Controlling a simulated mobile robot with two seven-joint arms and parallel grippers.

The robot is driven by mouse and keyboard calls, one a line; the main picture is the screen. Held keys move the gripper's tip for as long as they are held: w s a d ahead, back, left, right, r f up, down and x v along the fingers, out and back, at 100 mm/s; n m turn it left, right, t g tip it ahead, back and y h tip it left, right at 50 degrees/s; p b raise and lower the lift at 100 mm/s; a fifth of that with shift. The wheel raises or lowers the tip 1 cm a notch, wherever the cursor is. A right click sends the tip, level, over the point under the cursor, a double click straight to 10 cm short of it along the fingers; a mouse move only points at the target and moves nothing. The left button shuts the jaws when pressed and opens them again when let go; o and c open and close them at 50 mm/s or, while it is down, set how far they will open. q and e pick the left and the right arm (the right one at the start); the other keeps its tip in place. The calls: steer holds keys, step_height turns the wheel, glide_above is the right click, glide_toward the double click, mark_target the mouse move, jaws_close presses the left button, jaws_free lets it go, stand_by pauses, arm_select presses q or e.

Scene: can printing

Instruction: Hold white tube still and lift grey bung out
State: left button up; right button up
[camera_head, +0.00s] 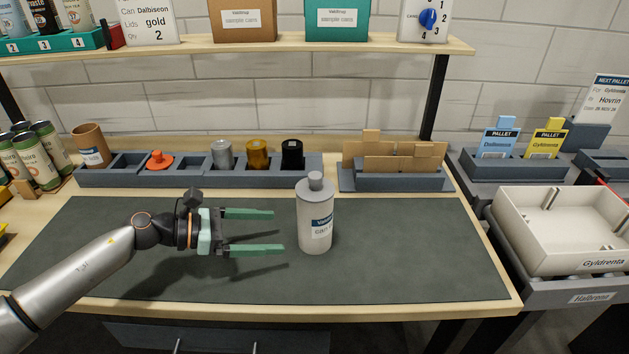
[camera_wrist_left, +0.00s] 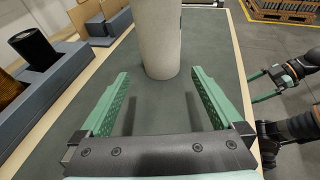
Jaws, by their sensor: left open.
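The white tube (camera_head: 315,215) stands upright on the dark mat, with a label on its front. The grey bung (camera_head: 316,179) sits in its top. My left gripper (camera_head: 278,231) is open and level, just left of the tube, with its green fingers pointing at it. In the left wrist view the tube (camera_wrist_left: 158,42) stands ahead, between the lines of the two fingers, apart from them; its top is cut off. My right gripper (camera_wrist_left: 257,86) shows at the right of that view, fingers apart and empty, away from the tube.
A grey rack (camera_head: 200,172) with an orange piece and several small cans runs along the back of the mat. A holder with brown cards (camera_head: 400,165) stands behind right. A white tray (camera_head: 560,232) is at the right. The mat (camera_head: 420,250) right of the tube is clear.

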mark_target(299, 232)
arm_select(q)
steer(key=b+x, duration=0.1)
steer(key=x, duration=0.7)
steer(key=shift+s, duration=0.1)
steer(key=shift+w+d+f+b, duration=0.1)
steer(key=shift+w+d+b, duration=0.1)
steer(key=shift+d, duration=0.1)
steer(key=shift+w+d+f+b, duration=0.1)
steer(key=shift+d+b, duration=0.05)
steer(key=shift+d, duration=0.2)
arm_select(e)
steer(key=shift+w+a+f, duration=0.2)
steer(key=shift+a+f, duration=0.25)
steer(key=shift+a, duration=0.1)
arm_select(q)
steer(key=shift+s, duration=0.1)
steer(key=c, duration=0.5)
steer(key=shift+c, duration=1.3)
arm_select(e)
steer(key=shift+s+d+f, duration=0.2)
steer(key=shift+s, duration=0.05)
